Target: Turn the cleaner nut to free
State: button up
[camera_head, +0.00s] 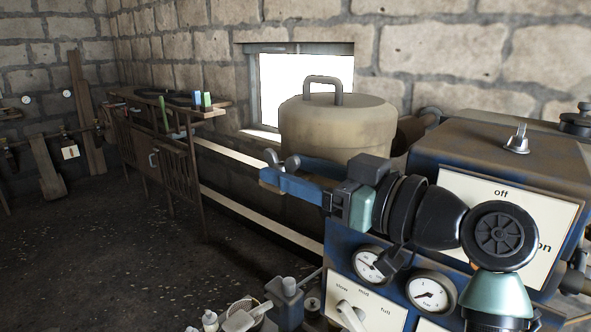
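My gripper (283,176) reaches leftward from my arm, in front of the tan drum (335,128) with a loop handle on its lid. Its long bluish fingers appear to lie close together, but their gap is not clear. A small grey piece with two rounded ears (292,162), like a wing nut, shows at the fingertips. It may be the cleaner nut. I cannot tell whether the fingers touch it or grip it. Whatever it sits on is hidden behind the fingers.
A blue machine at right carries an off/on panel (466,188) with a metal toggle (518,139) above it, dials (432,292) and a slow/mid/full lever plate (362,306). A wooden bench (150,135) stands by the far wall. The floor at left is open.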

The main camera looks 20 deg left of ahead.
jog(key=b+v, duration=0.2)
jog(key=v, duration=1.1)
jog(key=w+a+r+m+t+h+p, duration=0.1)
jog(key=t, duration=0.1)
jog(key=w+a+r+m+t+h+p, duration=0.1)
jog(key=w+r+m+t, duration=0.1)
jog(key=t, duration=0.1)
jog(key=w+r+m+t+h+p, duration=0.1)
jog(key=r+t, duration=0.1)
jog(key=shift+w+a+r+m+h, duration=0.2)
jog(key=shift+w+a+m+h, duration=0.2)
jog(key=s+d+r+m+t+h+p, duration=0.2)
jog(key=s+r+t+h, duration=0.4)
jog(key=r, duration=0.4)
jog(key=s+d+r+m+t+h+p, duration=0.3)
jog(key=s+r+m+t+h+p, duration=0.1)
jog(key=s+r+m+t+h, duration=0.3)
notch_tip(320, 180, up, 3)
jog(key=shift+s+d+f+t, duration=0.15)
jog(key=shift+s+t, duration=0.25)
jog(key=shift+t, duration=0.4)
